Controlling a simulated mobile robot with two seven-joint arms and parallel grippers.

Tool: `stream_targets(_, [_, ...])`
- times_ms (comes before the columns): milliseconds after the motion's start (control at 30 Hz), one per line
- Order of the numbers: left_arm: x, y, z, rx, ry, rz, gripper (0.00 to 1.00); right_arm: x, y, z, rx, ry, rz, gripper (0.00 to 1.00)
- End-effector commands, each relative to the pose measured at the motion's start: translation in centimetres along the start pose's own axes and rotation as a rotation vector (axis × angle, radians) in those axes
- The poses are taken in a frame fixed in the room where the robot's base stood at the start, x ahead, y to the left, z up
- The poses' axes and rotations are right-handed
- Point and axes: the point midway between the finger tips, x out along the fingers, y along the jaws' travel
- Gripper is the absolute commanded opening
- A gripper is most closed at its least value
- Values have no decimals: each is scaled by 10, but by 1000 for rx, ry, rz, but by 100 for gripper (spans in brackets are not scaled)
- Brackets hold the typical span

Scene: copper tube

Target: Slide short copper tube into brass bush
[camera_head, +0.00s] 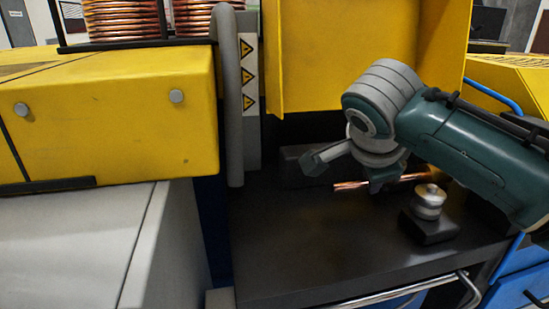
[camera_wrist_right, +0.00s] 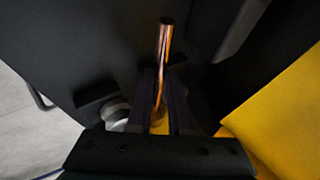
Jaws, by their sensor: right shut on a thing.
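A thin copper tube (camera_head: 349,185) lies across my right gripper (camera_head: 378,183) in the head view, sticking out on both sides of it. In the right wrist view the copper tube (camera_wrist_right: 164,50) runs up and out between the two dark fingers of my right gripper (camera_wrist_right: 160,98), which is shut on it. A round, pale metal spool-shaped piece (camera_head: 428,202) stands on a dark block to the right of the gripper; I cannot tell whether this is the brass bush. It also shows in the wrist view (camera_wrist_right: 113,112), left of the fingers. My left gripper is out of view.
The dark worktop (camera_head: 320,255) is clear at the front and left. A grey clamp-like part (camera_head: 326,155) sits beside the gripper. A yellow machine housing (camera_head: 110,120) and a grey post with warning signs (camera_head: 247,100) stand at left. A metal rail (camera_head: 400,290) runs along the front.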

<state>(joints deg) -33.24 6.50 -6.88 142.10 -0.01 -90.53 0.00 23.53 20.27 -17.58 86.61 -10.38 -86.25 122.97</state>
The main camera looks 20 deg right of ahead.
Motion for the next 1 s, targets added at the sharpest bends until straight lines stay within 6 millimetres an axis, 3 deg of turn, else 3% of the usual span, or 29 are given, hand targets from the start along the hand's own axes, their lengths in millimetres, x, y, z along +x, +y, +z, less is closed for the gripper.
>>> stream_targets(1000, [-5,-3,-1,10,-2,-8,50,8,0,-19,0,1,0,0])
